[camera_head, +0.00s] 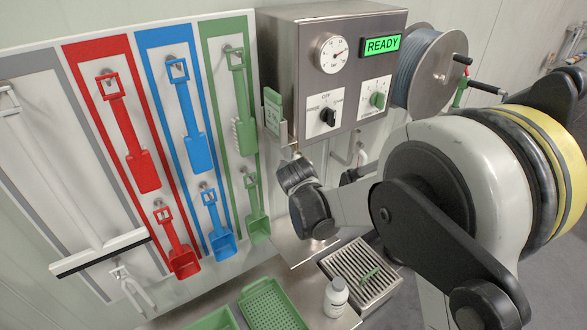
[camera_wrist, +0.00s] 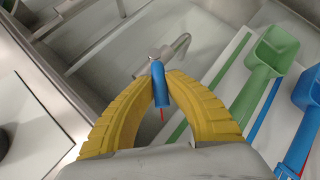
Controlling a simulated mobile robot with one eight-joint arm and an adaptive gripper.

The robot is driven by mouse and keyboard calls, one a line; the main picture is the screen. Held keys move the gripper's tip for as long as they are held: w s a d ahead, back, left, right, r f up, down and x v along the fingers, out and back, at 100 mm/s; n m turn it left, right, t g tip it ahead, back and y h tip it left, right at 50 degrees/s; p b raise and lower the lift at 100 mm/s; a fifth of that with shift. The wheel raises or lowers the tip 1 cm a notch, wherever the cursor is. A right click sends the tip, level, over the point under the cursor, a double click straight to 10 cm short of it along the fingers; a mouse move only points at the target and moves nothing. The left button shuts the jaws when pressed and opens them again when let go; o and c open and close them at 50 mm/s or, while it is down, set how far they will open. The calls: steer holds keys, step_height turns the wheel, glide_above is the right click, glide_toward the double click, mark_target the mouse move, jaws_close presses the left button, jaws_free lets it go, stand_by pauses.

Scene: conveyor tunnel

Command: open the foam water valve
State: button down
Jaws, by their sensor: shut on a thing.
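In the wrist view a short blue handle (camera_wrist: 160,84) stands between the two yellow fingers of my gripper (camera_wrist: 163,78). The fingers are shut on the handle, touching it from both sides. A grey metal fitting (camera_wrist: 154,52) and a curved pipe (camera_wrist: 180,44) lie just past its top end. A thin red piece (camera_wrist: 162,116) shows below it. In the head view my wrist is just below the steel control box (camera_head: 290,60); the handle and fingertips cannot be made out there. No label naming the valve is readable.
The control box has a gauge (camera_head: 331,53), a black knob (camera_head: 328,116), a green knob (camera_head: 377,99) and a lit READY display (camera_head: 381,45). A tool board (camera_head: 50,90) hangs left, a hose reel (camera_head: 430,68) right.

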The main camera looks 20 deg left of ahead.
steer(key=shift+w+d+r, duration=0.1)
steer(key=shift+r, duration=0.05)
stand_by(0.4)
steer(key=c, duration=1.4)
jaws_free()
steer(key=v, duration=1.2)
steer(key=shift+w+d+r, duration=0.1)
steer(key=shift+w+r, duration=0.05)
